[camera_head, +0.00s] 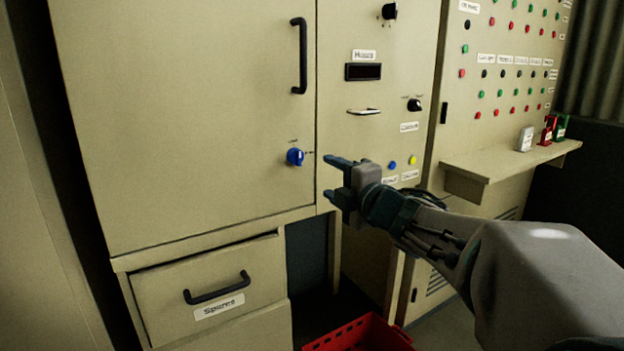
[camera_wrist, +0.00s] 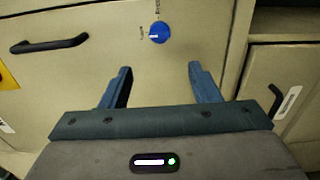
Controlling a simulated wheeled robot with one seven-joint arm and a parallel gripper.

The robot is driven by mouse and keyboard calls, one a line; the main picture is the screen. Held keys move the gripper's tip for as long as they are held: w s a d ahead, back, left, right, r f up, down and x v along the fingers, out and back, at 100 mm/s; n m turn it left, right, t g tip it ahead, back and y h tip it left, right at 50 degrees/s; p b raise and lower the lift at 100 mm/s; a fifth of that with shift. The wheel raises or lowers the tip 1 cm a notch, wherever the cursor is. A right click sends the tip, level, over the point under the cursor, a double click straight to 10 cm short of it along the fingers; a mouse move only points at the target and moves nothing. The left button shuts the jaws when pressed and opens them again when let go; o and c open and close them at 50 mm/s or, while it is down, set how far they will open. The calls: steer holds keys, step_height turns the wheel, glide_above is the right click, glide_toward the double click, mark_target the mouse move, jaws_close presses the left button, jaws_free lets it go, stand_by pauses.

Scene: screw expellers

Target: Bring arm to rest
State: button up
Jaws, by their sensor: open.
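My gripper (camera_head: 328,178) is at the end of my arm, which reaches in from the right in the head view. Its two blue fingers are apart and nothing is between them; they also show in the wrist view (camera_wrist: 160,85). The fingers point at the beige cabinet front, just right of a blue rotary knob (camera_head: 295,157) on the cabinet door. In the wrist view the blue knob (camera_wrist: 160,33) lies beyond the fingertips, with a visible gap. The knob's white pointer mark shows there.
A cabinet door (camera_head: 190,110) with a black handle fills the left. A drawer labelled Spares (camera_head: 215,285) is below, and a red crate (camera_head: 360,335) is on the floor. A panel with many coloured buttons (camera_head: 510,60) and a shelf (camera_head: 510,160) with small items are at the right.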

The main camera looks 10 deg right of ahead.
steer(key=s+d+r+m+g+h+p, duration=0.45)
steer(key=m+h+p, duration=0.35)
steer(key=m+p, duration=0.65)
steer(key=s+a+m+g+y+p, duration=0.1)
steer(key=s+a+m+g+p, duration=0.2)
steer(key=s, duration=0.6)
steer(key=s+a+m+g+y+p, duration=0.1)
steer(key=s+a+m+g+p, duration=0.3)
steer(key=s+g+p, duration=0.3)
steer(key=s+a+p, duration=0.1)
steer(key=s+p, duration=0.2)
steer(key=shift+a+f, duration=0.2)
steer(key=shift+a, duration=0.05)
steer(key=shift+w+m, duration=0.1)
steer(key=shift+m, duration=0.15)
